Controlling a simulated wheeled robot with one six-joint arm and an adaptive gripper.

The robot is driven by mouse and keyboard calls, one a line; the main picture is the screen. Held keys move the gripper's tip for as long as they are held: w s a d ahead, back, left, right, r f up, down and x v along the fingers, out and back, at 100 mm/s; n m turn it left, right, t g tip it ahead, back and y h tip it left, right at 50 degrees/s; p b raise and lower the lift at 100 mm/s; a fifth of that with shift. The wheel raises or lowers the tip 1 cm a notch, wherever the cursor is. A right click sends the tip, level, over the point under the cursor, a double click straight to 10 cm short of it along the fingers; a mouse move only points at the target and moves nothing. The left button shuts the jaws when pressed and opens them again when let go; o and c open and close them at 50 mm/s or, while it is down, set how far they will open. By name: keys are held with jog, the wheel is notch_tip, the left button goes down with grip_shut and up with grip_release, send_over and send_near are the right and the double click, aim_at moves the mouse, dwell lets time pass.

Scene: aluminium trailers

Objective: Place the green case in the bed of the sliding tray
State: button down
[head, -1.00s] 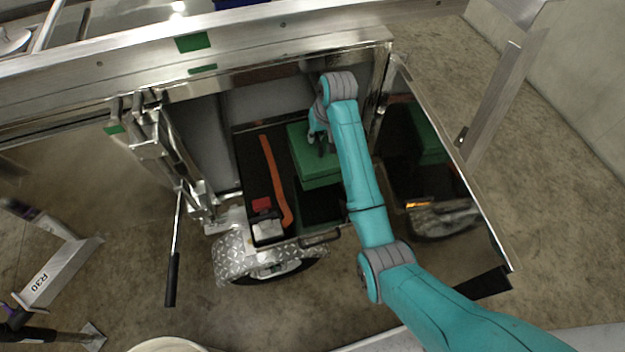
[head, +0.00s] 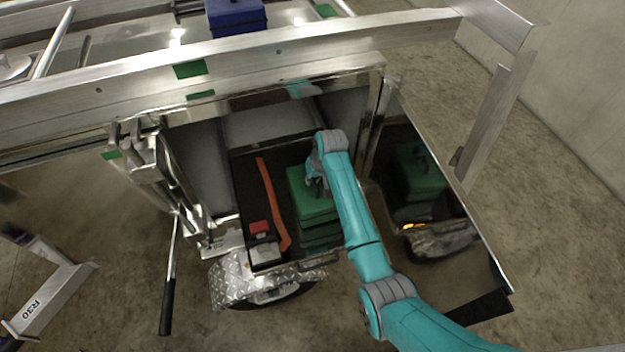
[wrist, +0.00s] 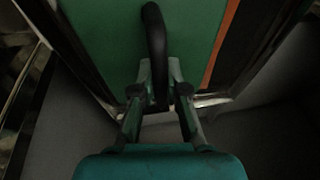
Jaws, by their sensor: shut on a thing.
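The green case (head: 312,205) is over the right half of the dark sliding tray (head: 277,160), which sits in an open compartment of the trailer. My gripper (head: 316,172) is at the top of the case. In the wrist view my gripper (wrist: 160,95) is shut on the black handle (wrist: 155,45) of the case, and the case's green face (wrist: 105,40) fills the upper middle. I cannot tell whether the case's underside touches the tray floor. My arm hides part of the case's right side.
An orange bar (head: 268,195) and a red-topped item (head: 260,232) lie in the tray's left part. A shiny open door (head: 470,225) stands close on the right, with reflections in it. A metal rail (head: 240,62) runs above. A blue case (head: 237,17) sits on top.

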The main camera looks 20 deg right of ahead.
jog(key=shift+f, duration=0.4)
jog(key=c, duration=1.2)
grip_release()
jog(key=shift+f, duration=0.1)
jog(key=v, duration=1.2)
